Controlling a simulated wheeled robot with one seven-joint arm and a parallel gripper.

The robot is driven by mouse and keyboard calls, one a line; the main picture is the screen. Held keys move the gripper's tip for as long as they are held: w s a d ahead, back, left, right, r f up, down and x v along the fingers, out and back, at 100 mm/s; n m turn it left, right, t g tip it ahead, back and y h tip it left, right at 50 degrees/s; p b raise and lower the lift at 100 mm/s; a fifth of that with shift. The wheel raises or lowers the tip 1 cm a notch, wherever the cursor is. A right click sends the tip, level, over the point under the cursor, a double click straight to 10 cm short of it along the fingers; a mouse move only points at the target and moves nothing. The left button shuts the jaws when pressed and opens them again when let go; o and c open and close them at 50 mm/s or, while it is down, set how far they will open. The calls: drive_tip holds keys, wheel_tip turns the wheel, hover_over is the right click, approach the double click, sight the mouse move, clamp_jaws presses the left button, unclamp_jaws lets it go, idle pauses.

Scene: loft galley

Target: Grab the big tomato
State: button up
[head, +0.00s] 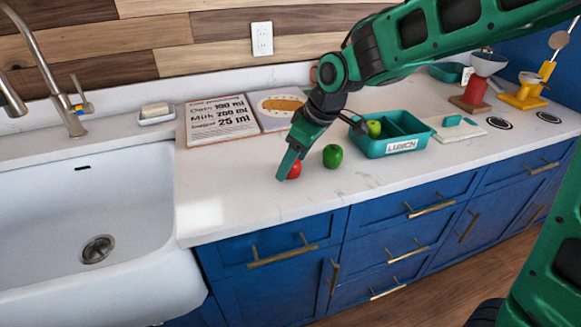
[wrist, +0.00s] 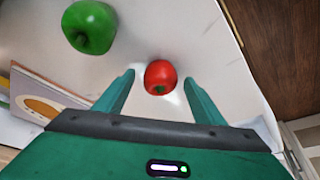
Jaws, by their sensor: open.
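A red tomato (head: 294,170) sits on the white counter near its front edge, partly hidden by my gripper in the head view. In the wrist view the tomato (wrist: 160,77) lies between and slightly beyond the two fingertips. My gripper (head: 287,165) points down at the tomato. In the wrist view my gripper (wrist: 158,85) is open, with a gap between each finger and the tomato. Only one tomato is visible.
A green apple or pepper (head: 333,156) stands just right of the tomato; it also shows in the wrist view (wrist: 89,27). A teal lunch box (head: 402,146) holds a green fruit (head: 374,129). An open recipe book (head: 221,120) lies behind. A white sink (head: 90,220) is left.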

drive_tip(key=shift+w+a+f, duration=0.15)
drive_tip(key=shift+f, duration=0.45)
drive_tip(key=c, duration=1.2)
drive_tip(key=shift+o, duration=0.2)
drive_tip(key=shift+r, duration=0.15)
